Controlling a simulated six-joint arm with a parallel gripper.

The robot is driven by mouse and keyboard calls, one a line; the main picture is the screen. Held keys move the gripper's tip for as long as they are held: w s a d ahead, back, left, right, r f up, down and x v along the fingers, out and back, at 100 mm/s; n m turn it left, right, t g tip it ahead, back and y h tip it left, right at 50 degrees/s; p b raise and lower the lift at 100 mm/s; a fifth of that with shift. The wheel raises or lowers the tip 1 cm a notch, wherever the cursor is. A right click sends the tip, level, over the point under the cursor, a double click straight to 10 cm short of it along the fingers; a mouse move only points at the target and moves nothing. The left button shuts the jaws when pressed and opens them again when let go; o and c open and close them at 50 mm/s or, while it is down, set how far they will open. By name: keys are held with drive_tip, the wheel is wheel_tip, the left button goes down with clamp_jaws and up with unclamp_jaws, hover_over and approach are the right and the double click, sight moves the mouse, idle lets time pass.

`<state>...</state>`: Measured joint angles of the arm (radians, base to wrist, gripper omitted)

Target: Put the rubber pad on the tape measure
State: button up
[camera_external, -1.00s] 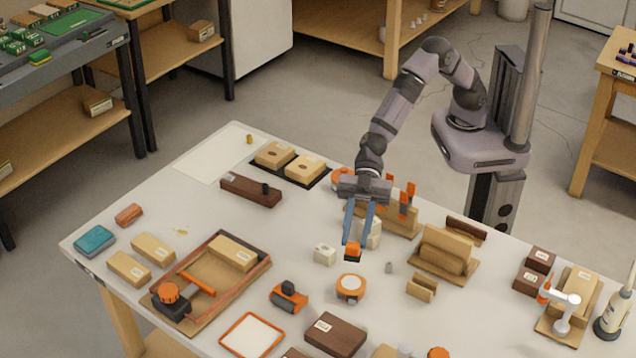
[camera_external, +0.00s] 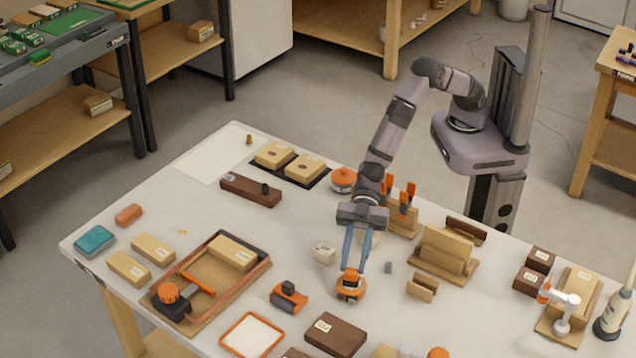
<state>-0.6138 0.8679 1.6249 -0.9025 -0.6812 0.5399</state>
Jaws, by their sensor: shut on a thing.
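A small white block (camera_external: 324,252) stands left of my gripper, and a small grey piece (camera_external: 388,267) lies to the right. An orange and black tool (camera_external: 289,297) lies at the left front. A dark brown block (camera_external: 335,334) lies in front. A wooden stand (camera_external: 443,255) is at the right.

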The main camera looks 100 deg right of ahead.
drive_tip(key=shift+f, duration=0.1)
drive_tip(key=o, duration=1.1)
drive_tip(key=shift+c, duration=0.2)
drive_tip(key=shift+r, duration=0.25)
drive_tip(key=s+d+r, duration=0.1)
drive_tip(key=d+r, duration=0.3)
drive_tip(key=r, duration=0.4)
drive_tip(key=shift+s+d+r, duration=0.15)
drive_tip(key=shift+s+r, duration=0.25)
